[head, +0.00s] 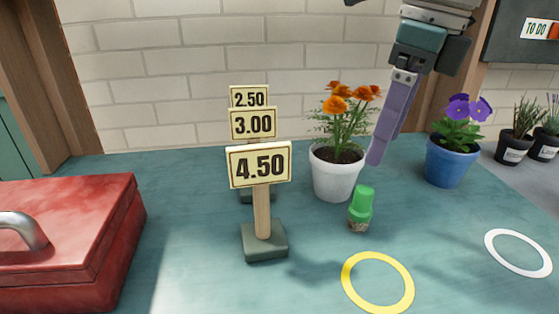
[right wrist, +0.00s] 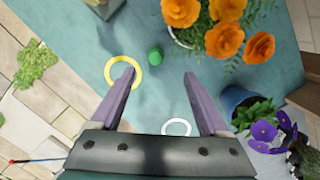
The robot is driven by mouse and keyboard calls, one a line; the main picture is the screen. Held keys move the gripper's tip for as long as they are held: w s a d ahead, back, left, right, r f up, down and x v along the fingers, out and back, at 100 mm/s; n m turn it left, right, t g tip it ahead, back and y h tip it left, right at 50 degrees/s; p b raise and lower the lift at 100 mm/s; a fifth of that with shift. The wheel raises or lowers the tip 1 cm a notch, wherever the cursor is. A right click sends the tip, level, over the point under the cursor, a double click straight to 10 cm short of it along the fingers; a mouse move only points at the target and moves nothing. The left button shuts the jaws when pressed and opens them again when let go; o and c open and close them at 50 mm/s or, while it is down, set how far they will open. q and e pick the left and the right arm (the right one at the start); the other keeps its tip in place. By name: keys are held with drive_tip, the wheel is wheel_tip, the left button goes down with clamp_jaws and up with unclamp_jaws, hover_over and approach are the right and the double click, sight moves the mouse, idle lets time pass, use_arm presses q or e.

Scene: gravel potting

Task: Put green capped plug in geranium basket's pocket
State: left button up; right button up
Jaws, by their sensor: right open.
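The green capped plug (head: 361,207) stands upright on the teal table, with a green top and a brownish base. It also shows in the right wrist view (right wrist: 155,56), beyond the fingertips and roughly between them. My right gripper (head: 375,158) is open and empty, with its purple fingers pointing down, above the plug and slightly right in the head view. The fingertips (right wrist: 159,74) are apart from the plug. I cannot make out a geranium basket or its pocket in either view. My left gripper is not in view.
A white pot of orange flowers (head: 335,178) stands close behind the plug. A blue pot (head: 450,163) holds purple flowers at right. Price signs (head: 258,167) stand left of the plug, and a red toolbox (head: 70,240) further left. Yellow (head: 346,278) and white (head: 491,250) rings lie in front.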

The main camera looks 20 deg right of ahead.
sight(366, 190)
drive_tip(key=f, duration=0.4)
drive_tip(key=shift+w+a+f, duration=0.15)
drive_tip(key=shift+w+f, duration=0.1)
drive_tip(key=shift+f, duration=0.05)
drive_tip(key=f, duration=0.2)
drive_tip(key=a+f, duration=0.1)
drive_tip(key=f, duration=0.1)
drive_tip(key=shift+f, duration=0.65)
drive_tip(key=shift+w, duration=0.1)
clamp_jaws()
